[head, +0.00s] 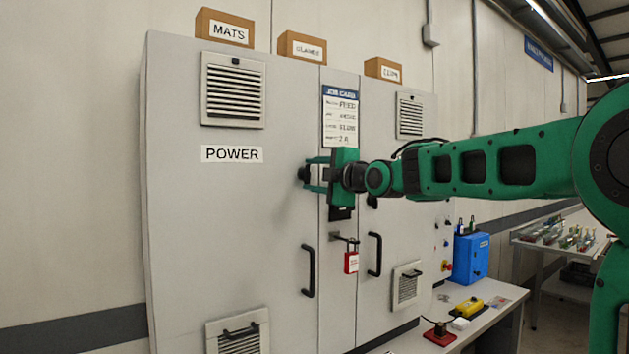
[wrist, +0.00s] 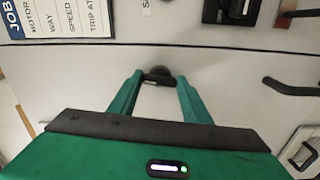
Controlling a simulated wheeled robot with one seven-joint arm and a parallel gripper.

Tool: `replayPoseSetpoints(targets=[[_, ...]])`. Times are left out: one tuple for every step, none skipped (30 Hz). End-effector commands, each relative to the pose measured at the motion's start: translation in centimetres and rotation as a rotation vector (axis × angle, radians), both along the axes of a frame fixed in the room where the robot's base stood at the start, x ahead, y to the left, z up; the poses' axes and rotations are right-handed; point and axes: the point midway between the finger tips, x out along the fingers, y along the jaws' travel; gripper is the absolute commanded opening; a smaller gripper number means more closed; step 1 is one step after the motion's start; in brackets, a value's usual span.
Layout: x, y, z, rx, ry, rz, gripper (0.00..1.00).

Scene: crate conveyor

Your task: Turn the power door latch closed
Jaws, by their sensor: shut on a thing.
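The power door (head: 230,220) is the grey left door of the cabinet, labelled POWER, and it looks shut. Its latch (head: 302,174) is a small black knob near the door's right edge. My gripper (head: 316,174) reaches in from the right and its green fingers are shut on the latch. In the wrist view the dark latch (wrist: 158,74) sits between the two fingertips (wrist: 159,82). The fingers partly hide the latch, so its exact turn angle is hard to tell.
A red padlock (head: 351,262) hangs from a hasp below my gripper. Black handles stand out on the left door (head: 308,271) and right door (head: 375,254). A job card (head: 341,116) is above my gripper. A bench (head: 470,300) with a blue box (head: 470,257) stands right.

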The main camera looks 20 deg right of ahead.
Motion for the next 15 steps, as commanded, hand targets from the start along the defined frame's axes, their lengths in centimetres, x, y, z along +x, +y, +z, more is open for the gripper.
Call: replayPoseSetpoints(targets=[[0.08, -0.24, -0.17, -0.022, -0.003, -0.005, 0.21], [0.08, -0.24, -0.18, -0.033, -0.007, -0.005, 0.21], [0.08, -0.22, -0.19, -0.05, -0.012, -0.005, 0.21], [0.08, -0.22, -0.2, -0.058, -0.015, -0.005, 0.21], [0.08, -0.22, -0.21, -0.068, -0.018, -0.005, 0.21], [0.08, -0.21, -0.22, -0.078, -0.021, -0.005, 0.21], [0.08, -0.21, -0.23, -0.085, -0.023, -0.004, 0.21], [0.08, -0.21, -0.23, -0.091, -0.025, -0.004, 0.21], [0.08, -0.21, -0.24, -0.097, -0.027, -0.004, 0.21], [0.08, -0.21, -0.25, -0.101, -0.028, -0.004, 0.21], [0.08, -0.2, -0.26, -0.105, -0.029, -0.004, 0.21], [0.08, -0.19, -0.28, -0.108, -0.029, -0.004, 0.21], [0.08, -0.19, -0.28, -0.109, -0.03, -0.004, 0.21], [0.08, -0.18, -0.28, -0.11, -0.03, -0.004, 0.21], [0.08, -0.18, -0.29, -0.111, -0.03, -0.004, 0.21]])
